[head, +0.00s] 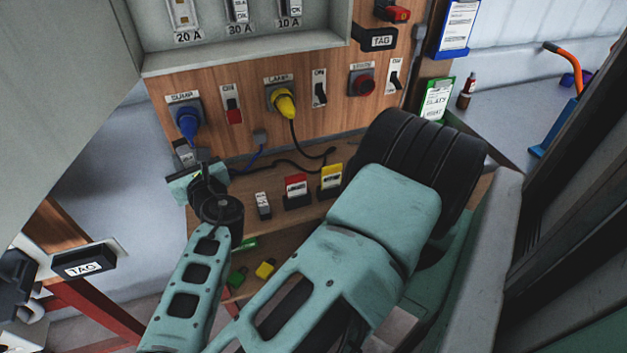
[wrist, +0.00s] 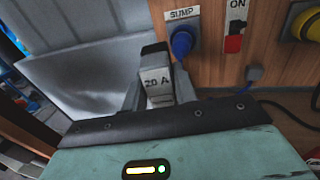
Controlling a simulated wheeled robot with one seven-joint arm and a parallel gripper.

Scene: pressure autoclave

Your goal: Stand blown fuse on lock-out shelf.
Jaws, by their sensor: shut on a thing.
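My gripper (head: 190,176) is shut on a grey and black fuse (head: 184,150), below the blue SUMP plug. In the wrist view the fuse (wrist: 155,80) stands up between the two fingers, its "20 A" label facing the camera. A wooden shelf (head: 225,188) lies under the socket panel, to the right of and below the gripper. On it stand a small white and black labelled block (head: 263,205), a red card (head: 296,187) and a yellow card (head: 331,178) in black holders. My arm hides part of the shelf. I cannot tell a gap between fuse and shelf.
The grey fuse box (head: 250,55) overhangs above, with its 20 A position (head: 182,15) looking empty. The blue plug (head: 188,122), yellow LAMP plug (head: 284,103) and black cable (head: 310,157) are close by. Green and yellow pieces (head: 265,269) lie on a lower level.

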